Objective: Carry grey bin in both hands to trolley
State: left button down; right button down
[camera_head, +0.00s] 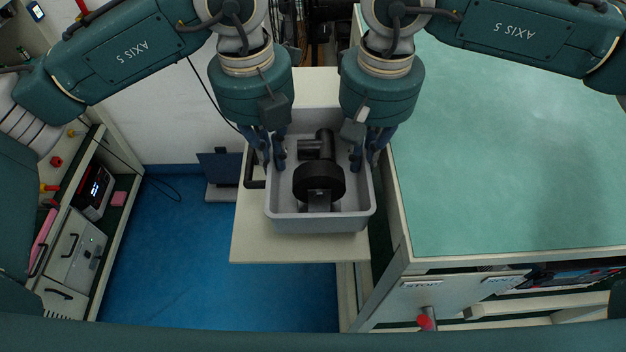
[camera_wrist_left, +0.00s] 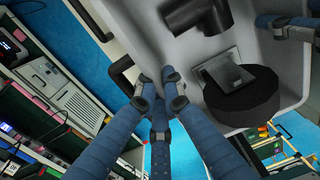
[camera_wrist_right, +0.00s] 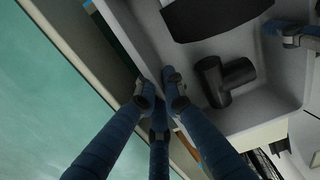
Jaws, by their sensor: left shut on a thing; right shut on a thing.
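The grey bin (camera_head: 318,224) is in the middle of the head view, upright, with black pipe-like parts (camera_head: 319,181) inside. My left gripper (camera_head: 273,160) is shut on the bin's left wall, and my right gripper (camera_head: 363,160) is shut on its right wall. The left wrist view shows my left fingers (camera_wrist_left: 158,92) at the bin's rim; the right wrist view shows my right fingers (camera_wrist_right: 160,90) at the opposite rim. A pale flat top (camera_head: 275,250) with a black handle (camera_head: 255,172) lies under the bin; it may be the trolley. I cannot tell whether the bin touches it.
A bench with a green top (camera_head: 500,150) stands close on the right, its edge near the bin. A shelf unit (camera_head: 118,215) with instruments is at the left. Blue floor (camera_head: 190,265) lies open between the shelf and the pale top.

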aim_at(604, 125)
jog(key=k, duration=1)
